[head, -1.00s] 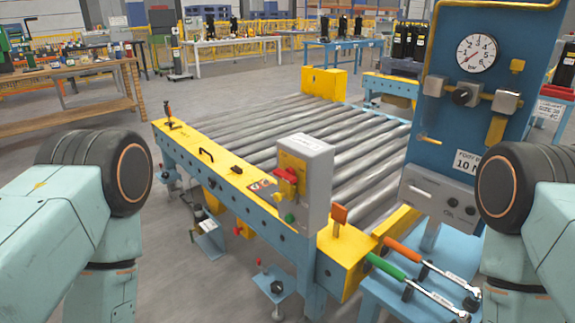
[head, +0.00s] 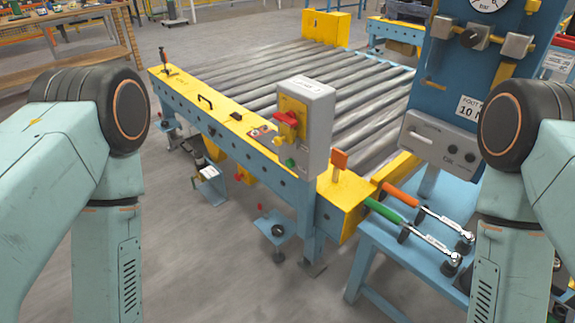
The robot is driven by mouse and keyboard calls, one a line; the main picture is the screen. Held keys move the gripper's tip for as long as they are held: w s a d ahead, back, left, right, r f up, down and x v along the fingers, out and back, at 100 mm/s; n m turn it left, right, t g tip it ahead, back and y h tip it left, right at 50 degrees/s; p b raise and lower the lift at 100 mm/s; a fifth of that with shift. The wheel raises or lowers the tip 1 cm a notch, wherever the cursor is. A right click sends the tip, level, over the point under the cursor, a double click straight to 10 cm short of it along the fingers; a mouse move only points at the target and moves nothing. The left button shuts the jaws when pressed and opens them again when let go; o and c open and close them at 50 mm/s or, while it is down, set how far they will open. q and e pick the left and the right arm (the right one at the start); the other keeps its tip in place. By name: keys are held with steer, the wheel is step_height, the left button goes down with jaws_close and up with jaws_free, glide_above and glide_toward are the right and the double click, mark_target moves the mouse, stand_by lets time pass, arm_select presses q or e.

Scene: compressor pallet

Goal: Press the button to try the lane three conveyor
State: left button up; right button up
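A grey control box (head: 318,130) stands on the yellow front rail of the roller conveyor (head: 330,85). Its yellow face carries a red handle or switch (head: 287,119), and a small green button (head: 290,163) sits low on the box. Both face left toward the aisle. My two arms come in at the left and right edges, bent downward. Both grippers are below the frame, so their fingers do not show. Nothing of mine touches the box.
A blue stand at right holds a panel with a gauge (head: 487,4) and two torque wrenches, one with an orange handle (head: 400,194), one green (head: 383,210). An orange tab (head: 339,159) stands by the box. Small blue foot brackets (head: 277,227) stick out at floor level. The floor in front is clear.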

arm_select(q)
jaws_close()
stand_by(1.4)
